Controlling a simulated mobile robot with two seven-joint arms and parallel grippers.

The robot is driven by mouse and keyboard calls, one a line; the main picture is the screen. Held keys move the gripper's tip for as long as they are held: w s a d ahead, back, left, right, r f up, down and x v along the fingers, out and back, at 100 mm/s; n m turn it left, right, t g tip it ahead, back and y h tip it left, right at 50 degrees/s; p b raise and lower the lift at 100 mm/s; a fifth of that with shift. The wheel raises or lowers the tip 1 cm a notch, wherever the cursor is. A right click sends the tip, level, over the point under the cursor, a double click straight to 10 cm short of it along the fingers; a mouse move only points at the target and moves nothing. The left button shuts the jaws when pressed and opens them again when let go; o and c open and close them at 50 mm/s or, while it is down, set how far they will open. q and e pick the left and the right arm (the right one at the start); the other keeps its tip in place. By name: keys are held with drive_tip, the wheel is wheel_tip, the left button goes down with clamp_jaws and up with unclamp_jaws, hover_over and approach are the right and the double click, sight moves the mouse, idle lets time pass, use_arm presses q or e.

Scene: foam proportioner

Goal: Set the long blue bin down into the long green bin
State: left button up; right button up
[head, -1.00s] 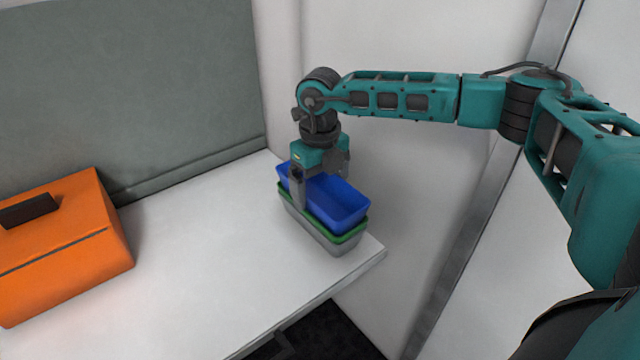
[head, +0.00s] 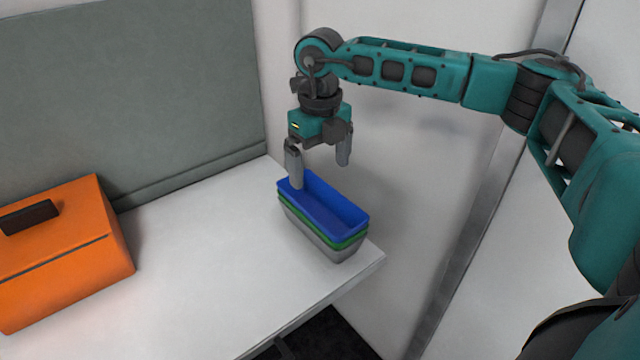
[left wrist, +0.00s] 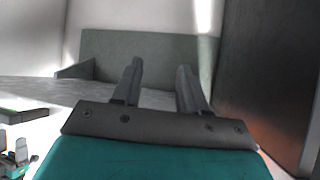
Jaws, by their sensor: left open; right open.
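The long blue bin (head: 336,217) sits level in the long green bin (head: 352,243) in the head view, with only the green rim showing below the blue one. The green bin in turn sits in a grey bin (head: 318,241) near the right corner of the table. My right gripper (head: 319,172) is open and empty, its fingertips at and just above the far end of the blue bin. My left gripper (left wrist: 160,80) shows only in the left wrist view, open with nothing between its fingers.
An orange box with a dark handle (head: 68,250) stands on the left of the white table (head: 200,255). The table between it and the bins is clear. A grey panel (head: 120,90) rises behind, and a pale wall is close behind the bins.

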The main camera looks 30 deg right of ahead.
wheel_tip(320, 180, up, 6)
drive_tip(key=shift+f, duration=0.1)
idle(0.5)
